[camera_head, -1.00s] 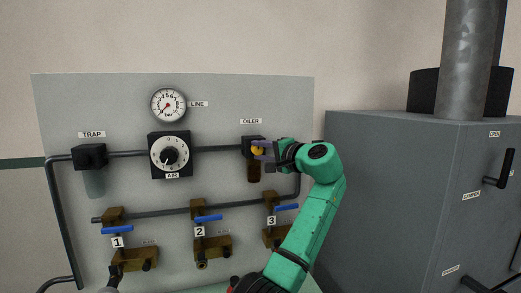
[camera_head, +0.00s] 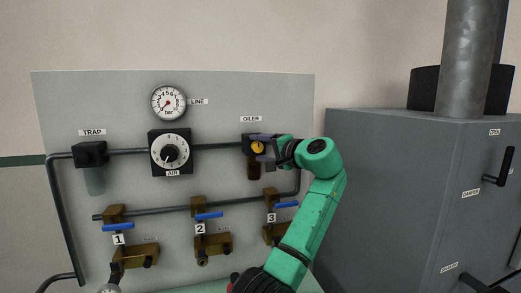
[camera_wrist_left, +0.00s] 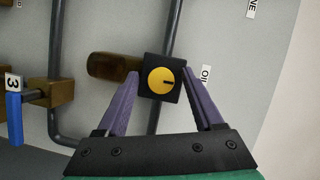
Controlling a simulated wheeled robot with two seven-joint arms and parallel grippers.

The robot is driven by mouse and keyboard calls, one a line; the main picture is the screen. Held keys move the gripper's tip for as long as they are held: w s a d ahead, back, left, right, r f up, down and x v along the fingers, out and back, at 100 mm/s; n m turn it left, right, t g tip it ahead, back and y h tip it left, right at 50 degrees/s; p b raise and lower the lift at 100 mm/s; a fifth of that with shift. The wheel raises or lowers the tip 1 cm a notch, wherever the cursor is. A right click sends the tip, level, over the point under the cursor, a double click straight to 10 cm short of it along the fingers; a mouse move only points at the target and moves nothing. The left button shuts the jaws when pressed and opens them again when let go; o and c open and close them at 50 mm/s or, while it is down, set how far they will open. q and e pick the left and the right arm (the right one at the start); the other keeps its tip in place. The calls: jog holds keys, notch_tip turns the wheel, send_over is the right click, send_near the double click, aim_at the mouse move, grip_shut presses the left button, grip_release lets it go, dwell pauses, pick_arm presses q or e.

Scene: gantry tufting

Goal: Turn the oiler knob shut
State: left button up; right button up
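The oiler (camera_head: 250,140) is a black block with a brown bowl (camera_head: 254,170) below it, on the grey panel under the OILER label. In the left wrist view the gripper (camera_wrist_left: 161,78) is open, with gaps between the fingertips and the knob. My right gripper is not seen.
The trap (camera_head: 90,155), air dial (camera_head: 170,154) and line gauge (camera_head: 168,103) are left of the oiler. Blue-handled valves, including valve 3 (camera_head: 286,204), sit below. A grey cabinet (camera_head: 400,190) stands close to the right of my arm.

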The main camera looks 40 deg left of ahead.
pick_arm(q)
jog(key=b+v, duration=0.5)
jog(key=v, duration=0.9)
jog(key=shift+d, duration=0.25)
jog(key=shift+r, duration=0.2)
